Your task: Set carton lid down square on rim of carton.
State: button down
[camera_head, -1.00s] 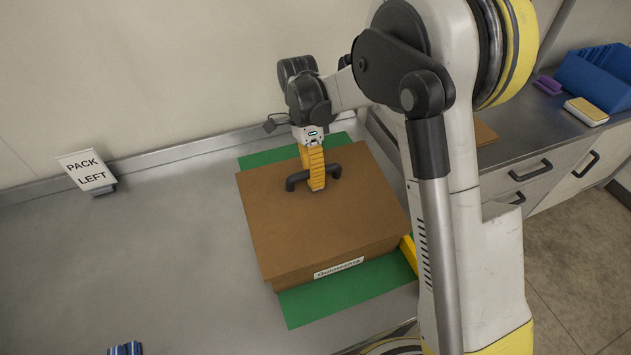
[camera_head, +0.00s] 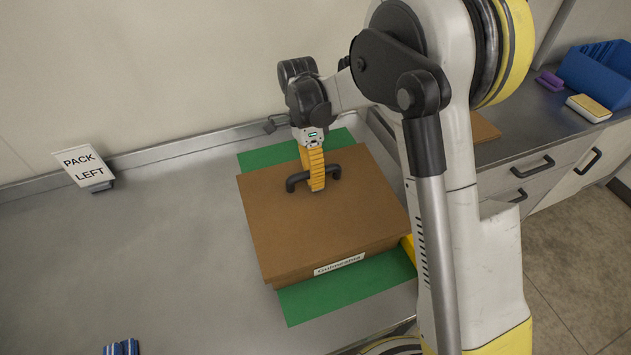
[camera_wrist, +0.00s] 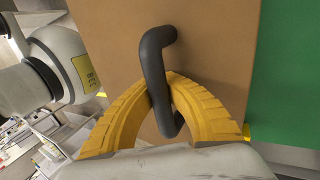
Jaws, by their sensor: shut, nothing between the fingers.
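The brown carton lid (camera_head: 330,225) lies over the carton (camera_head: 300,276) on the left-hand worktop, roughly lined up with it. The lid looks level; whether it rests fully on the rim cannot be told. The lid's dark handle (camera_head: 293,183) stands up from its top and also shows in the wrist view (camera_wrist: 153,65). My gripper (camera_head: 318,186) points down at the middle of the handle. In the wrist view its yellow fingers (camera_wrist: 158,88) come together at the handle bar, shut with no firm hold on it. The carton's rim is hidden under the lid.
A green mat (camera_head: 345,290) lies under the carton. A "PACK LEFT" sign (camera_head: 84,166) stands at the back left, and a blue striped item (camera_head: 122,347) lies at the front. The worktop left of the carton is clear. A blue bin (camera_head: 597,78) stands far right.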

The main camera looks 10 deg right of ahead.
jog(key=shift+f+b, duration=0.35)
jog(key=shift+f, duration=0.2)
jog(key=c, duration=1.5)
grip_release()
jog(key=shift+c, duration=0.2)
jog(key=v, duration=1.2)
jog(key=shift+r, duration=0.1)
jog(key=shift+s, duration=0.1)
jog(key=s+d+r+n+t, duration=0.1)
jog(key=s+d+n+t, duration=0.4)
jog(key=s+n, duration=0.3)
jog(key=s+d+r+n+t+y, duration=0.1)
jog(key=s+d+r+n+t, duration=0.1)
jog(key=s+d+n+t, duration=0.4)
jog(key=s+n+t, duration=0.1)
jog(key=s, duration=0.4)
jog(key=shift+s+d+n, duration=0.2)
jog(key=shift+s+n, duration=0.15)
jog(key=shift+n, duration=0.05)
